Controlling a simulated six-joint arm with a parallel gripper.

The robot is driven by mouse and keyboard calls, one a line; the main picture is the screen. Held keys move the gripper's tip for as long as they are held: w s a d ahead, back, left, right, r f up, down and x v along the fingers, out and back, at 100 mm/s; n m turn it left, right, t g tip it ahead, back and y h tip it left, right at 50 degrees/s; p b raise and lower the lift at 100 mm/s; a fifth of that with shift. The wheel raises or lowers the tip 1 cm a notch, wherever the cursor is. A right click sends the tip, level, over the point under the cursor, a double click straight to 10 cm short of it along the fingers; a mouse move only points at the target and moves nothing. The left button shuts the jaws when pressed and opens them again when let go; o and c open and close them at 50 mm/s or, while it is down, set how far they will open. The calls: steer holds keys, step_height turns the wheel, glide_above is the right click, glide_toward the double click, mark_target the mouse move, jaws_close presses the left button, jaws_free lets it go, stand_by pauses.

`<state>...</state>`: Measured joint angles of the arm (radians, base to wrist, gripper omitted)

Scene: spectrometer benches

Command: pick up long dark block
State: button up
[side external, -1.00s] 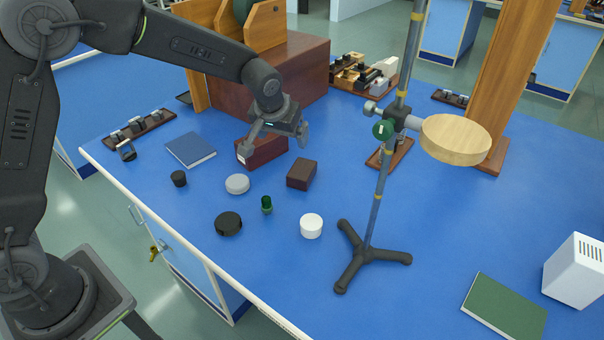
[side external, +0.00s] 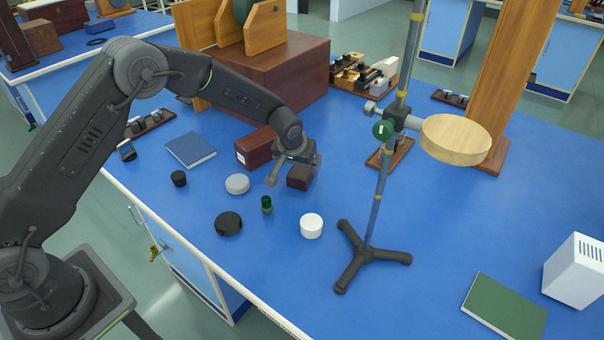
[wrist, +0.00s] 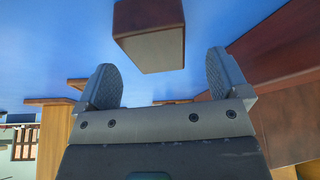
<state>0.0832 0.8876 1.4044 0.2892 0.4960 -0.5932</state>
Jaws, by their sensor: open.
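The long dark block (side external: 297,183) is a dark brown box lying on the blue bench, partly covered by my gripper in the side view. In the wrist view the block (wrist: 150,45) shows just beyond my fingertips, in line with the gap between them. My gripper (side external: 294,174) is over the block, and its fingers (wrist: 165,80) are spread with nothing between them. I cannot tell whether a finger touches the block.
A reddish-brown box (side external: 255,147) with a white label stands close behind. A grey disc (side external: 237,184), green bottle (side external: 267,204), black disc (side external: 228,223) and white cylinder (side external: 311,226) lie in front. A tripod stand (side external: 371,250) rises at right, holding a wooden disc (side external: 455,138).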

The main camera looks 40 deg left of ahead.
mark_target(302, 168)
steer(key=shift+x, duration=1.95)
steer(key=shift+d, duration=0.15)
steer(key=shift+c, duration=0.3)
steer(key=c, duration=0.9)
steer(key=shift+c, duration=0.4)
steer(key=shift+r, duration=0.15)
